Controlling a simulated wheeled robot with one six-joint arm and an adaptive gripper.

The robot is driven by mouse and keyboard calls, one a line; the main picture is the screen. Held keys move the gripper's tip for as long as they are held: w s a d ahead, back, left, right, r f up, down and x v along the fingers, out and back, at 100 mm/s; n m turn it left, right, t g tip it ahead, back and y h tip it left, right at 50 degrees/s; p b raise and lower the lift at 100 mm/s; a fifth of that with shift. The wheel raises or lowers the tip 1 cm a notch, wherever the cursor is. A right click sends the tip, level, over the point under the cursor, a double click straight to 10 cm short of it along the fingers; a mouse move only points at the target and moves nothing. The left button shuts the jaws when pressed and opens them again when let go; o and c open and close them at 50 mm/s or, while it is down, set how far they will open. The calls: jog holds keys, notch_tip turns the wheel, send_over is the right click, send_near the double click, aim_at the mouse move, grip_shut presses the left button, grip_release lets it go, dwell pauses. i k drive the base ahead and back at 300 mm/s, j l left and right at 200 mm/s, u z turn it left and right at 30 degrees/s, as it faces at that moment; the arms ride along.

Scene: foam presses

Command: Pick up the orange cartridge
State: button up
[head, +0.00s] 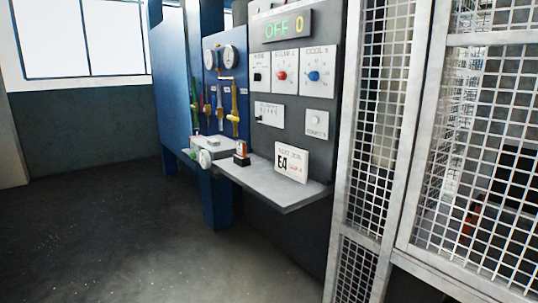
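A small upright item with an orange body and a pale label (241,147) stands in a dark base on the grey shelf, below the control panel. It is the likeliest orange cartridge, but it is too small to be sure. A blurred orange-red patch (470,218) also shows behind the wire mesh at the right; I cannot tell what it is. My gripper is not in view.
The grey shelf (270,188) juts from a panel (290,105) with knobs and an "OFF 0" display. A white card (291,162) stands on it. Blue cabinets with gauges stand left of it. A mesh fence (387,130) borders the right. Floor (120,220) at left is clear.

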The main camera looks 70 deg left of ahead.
aim_at(241, 145)
jog(key=u, duration=2.6)
jog(key=i+j, duration=0.4)
jog(key=i, duration=0.3)
jog(key=i+j+z, duration=0.15)
jog(key=i+j, duration=0.25)
jog(key=i, duration=0.3)
jog(key=i+j, duration=0.5)
jog(key=i, duration=0.15)
jog(key=i+j+z, duration=0.1)
jog(key=i+j, duration=0.4)
jog(key=i, duration=0.15)
